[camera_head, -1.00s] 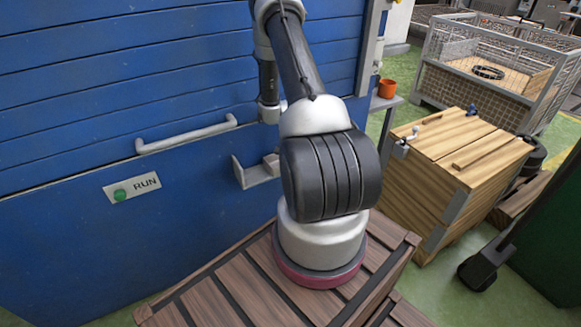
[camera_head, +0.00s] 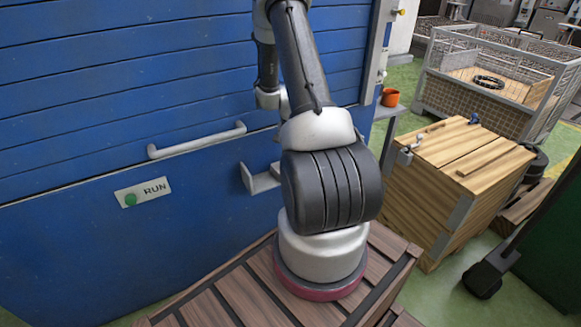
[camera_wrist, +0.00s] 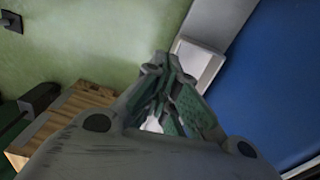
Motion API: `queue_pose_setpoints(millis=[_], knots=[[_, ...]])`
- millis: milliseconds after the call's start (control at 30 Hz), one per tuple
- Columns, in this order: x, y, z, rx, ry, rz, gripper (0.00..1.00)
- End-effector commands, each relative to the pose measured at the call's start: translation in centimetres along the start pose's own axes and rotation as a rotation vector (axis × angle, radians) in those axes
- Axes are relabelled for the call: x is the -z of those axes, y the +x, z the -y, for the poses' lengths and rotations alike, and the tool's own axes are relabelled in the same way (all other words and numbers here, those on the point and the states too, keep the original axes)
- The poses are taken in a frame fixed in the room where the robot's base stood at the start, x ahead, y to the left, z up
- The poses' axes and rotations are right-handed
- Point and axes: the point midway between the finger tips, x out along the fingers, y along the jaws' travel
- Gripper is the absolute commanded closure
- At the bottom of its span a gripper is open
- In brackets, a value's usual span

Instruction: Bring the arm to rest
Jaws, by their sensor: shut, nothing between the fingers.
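My arm stands on its round base with a red ring in the head view and reaches up in front of the blue wall (camera_head: 90,90). My gripper (camera_wrist: 165,75) shows in the wrist view, shut and empty, its fingers drawn together. It points toward the green floor (camera_wrist: 110,40) and the foot of the blue wall. A pale grey bracket or tray (camera_wrist: 198,62) lies just beyond the fingertips in that view; I cannot tell the gap. The gripper is not seen in the head view.
A wooden box (camera_head: 440,180) stands right of my arm. An orange cup (camera_head: 390,97) sits on a small shelf behind it. A mesh crate (camera_head: 500,80) with a black ring (camera_head: 489,82) is at the back right. A handle (camera_head: 197,140) juts from the blue wall.

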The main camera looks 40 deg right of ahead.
Motion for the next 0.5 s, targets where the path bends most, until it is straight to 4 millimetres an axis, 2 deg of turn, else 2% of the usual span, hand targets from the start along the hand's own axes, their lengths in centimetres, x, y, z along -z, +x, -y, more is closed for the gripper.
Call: queue_pose_setpoints(millis=[100,367,500], knots=[[0.01,-0.79,0.01,0.001,0.000,0.000,1.00],[-0.01,-0.92,-0.02,0.000,-0.006,0.000,1.00],[-0.21,-0.92,-0.55,-0.022,-0.105,0.010,1.00]])
